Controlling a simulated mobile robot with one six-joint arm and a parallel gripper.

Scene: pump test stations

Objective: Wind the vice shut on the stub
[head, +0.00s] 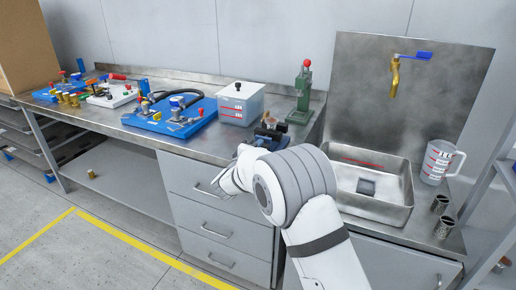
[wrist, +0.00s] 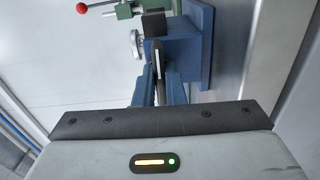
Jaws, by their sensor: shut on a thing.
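The blue vice (head: 274,138) stands on the bench near the sink, partly hidden behind my arm in the head view. In the wrist view its blue body (wrist: 192,45) and a dark block (wrist: 152,24) show at the top. My gripper (wrist: 158,78) reaches up to the vice, its two fingers shut on a narrow grey bar (wrist: 158,56), which looks like the vice handle. In the head view my fingers are hidden by my wrist. I cannot make out the stub clearly or whether the vice jaws touch it.
A green press (head: 303,95) with a red knob stands behind the vice. A lidded grey box (head: 240,104) and a blue pump board (head: 172,117) are to the left. The sink basin (head: 372,207) is to the right, with a measuring jug (head: 437,161) beyond it.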

